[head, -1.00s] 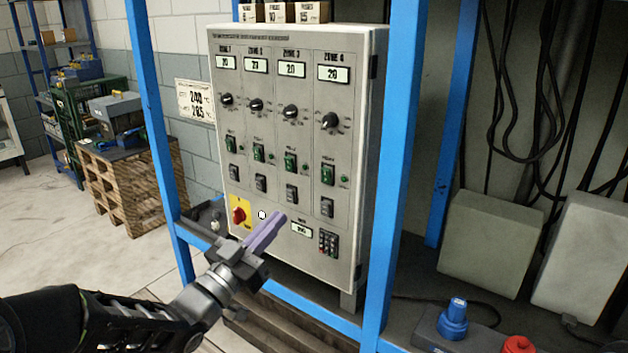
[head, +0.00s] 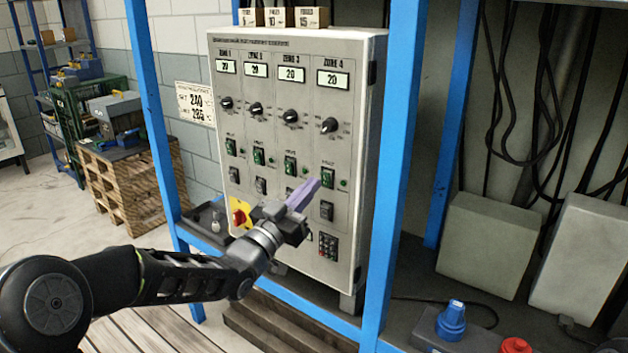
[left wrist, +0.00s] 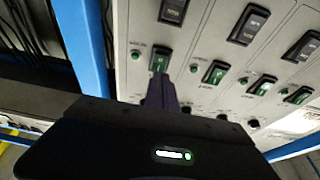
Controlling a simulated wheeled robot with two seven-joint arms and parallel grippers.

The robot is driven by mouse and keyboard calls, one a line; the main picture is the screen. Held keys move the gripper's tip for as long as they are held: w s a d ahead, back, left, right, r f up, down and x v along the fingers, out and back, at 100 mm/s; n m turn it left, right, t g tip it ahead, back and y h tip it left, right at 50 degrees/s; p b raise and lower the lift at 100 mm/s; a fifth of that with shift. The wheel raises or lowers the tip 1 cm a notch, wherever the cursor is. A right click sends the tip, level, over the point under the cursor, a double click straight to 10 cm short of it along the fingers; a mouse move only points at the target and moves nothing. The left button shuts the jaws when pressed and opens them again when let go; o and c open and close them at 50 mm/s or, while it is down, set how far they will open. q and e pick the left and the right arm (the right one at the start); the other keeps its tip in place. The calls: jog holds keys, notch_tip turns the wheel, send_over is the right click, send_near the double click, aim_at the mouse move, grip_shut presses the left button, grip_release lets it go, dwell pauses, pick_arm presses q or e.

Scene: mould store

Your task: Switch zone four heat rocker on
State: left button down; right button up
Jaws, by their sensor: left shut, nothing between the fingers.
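The grey control cabinet (head: 296,45) has four columns, and ZONE 4 is the rightmost. Its green heat rocker (head: 328,177) sits below the black dial (head: 330,125), with a small green round lamp (head: 344,184) beside it. My left gripper (head: 317,184) is shut and empty, its purple fingers pointing at the lower left of this rocker. In the left wrist view the panel appears upside down, and the fingers (left wrist: 160,92) end just below the green rocker (left wrist: 160,59). I cannot tell whether they touch it, or which way the rocker is tipped. My right gripper is out of view.
A black rocker (head: 326,211) sits below the green one. Other green rockers, such as zone three's (head: 290,166), are close to the left. A red rotary switch (head: 239,212) on yellow is lower left. A blue frame post (head: 392,180) stands right of the cabinet.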

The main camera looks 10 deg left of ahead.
aim_at(325, 179)
pick_arm(q)
jog(key=shift+x, duration=1.05)
jog(key=shift+r, duration=0.1)
jog(key=shift+r+p, duration=0.2)
jog(key=shift+p, duration=0.25)
jog(key=shift+f+g, duration=0.15)
jog(key=shift+g, duration=0.15)
